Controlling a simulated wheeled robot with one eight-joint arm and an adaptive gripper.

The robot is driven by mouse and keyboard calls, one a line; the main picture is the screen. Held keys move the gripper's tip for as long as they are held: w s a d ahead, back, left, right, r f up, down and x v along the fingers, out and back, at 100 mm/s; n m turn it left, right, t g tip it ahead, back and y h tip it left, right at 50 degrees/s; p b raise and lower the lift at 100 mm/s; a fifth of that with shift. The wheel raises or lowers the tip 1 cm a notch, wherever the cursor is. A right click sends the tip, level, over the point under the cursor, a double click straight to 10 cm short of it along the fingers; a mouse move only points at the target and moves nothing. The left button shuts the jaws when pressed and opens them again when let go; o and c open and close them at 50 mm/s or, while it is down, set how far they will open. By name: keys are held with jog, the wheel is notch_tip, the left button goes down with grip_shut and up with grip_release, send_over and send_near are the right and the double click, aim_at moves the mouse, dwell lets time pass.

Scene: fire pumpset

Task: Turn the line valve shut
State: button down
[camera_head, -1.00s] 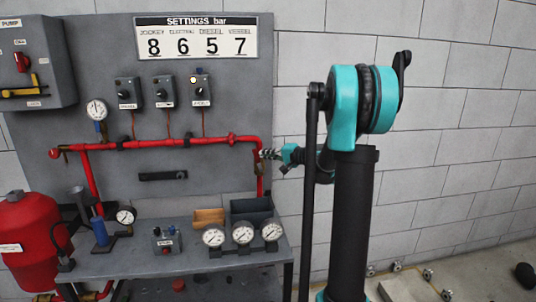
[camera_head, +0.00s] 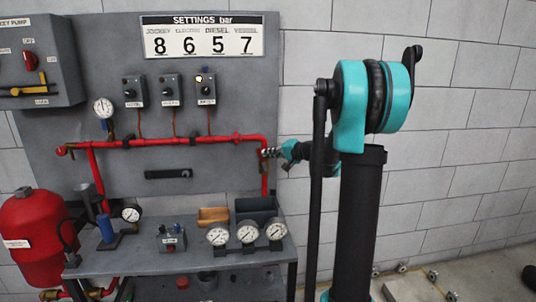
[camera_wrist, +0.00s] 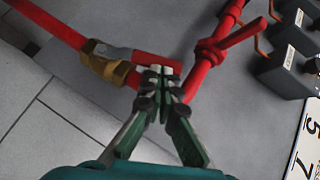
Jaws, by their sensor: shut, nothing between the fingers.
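The line valve (camera_wrist: 104,65) has a brass body on the red pipe in the wrist view. Its lever is grey near the body and ends in a red grip (camera_wrist: 171,63), lying roughly along the pipe. My gripper (camera_wrist: 157,73) is shut and empty, its fingertips right at the red grip and overlapping it in the picture. I cannot tell whether they touch. In the head view my gripper (camera_head: 268,153) is at the right end of the red pipe, by its downward leg.
The red pipe (camera_head: 160,142) runs across the grey panel, with control boxes (camera_head: 170,90) above. Below stands a bench with several gauges (camera_head: 247,231) and bins. A red tank (camera_head: 30,235) is at left.

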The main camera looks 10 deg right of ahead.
jog(key=a+f+n+g+h, duration=0.1)
jog(key=a+f+n+h, duration=0.3)
jog(key=a+h, duration=0.3)
jog(key=shift+a+f+n+g+h, duration=0.3)
jog(key=shift+a+f+n+h, duration=0.15)
jog(key=shift+a, duration=0.25)
dwell(0.6)
dwell(0.3)
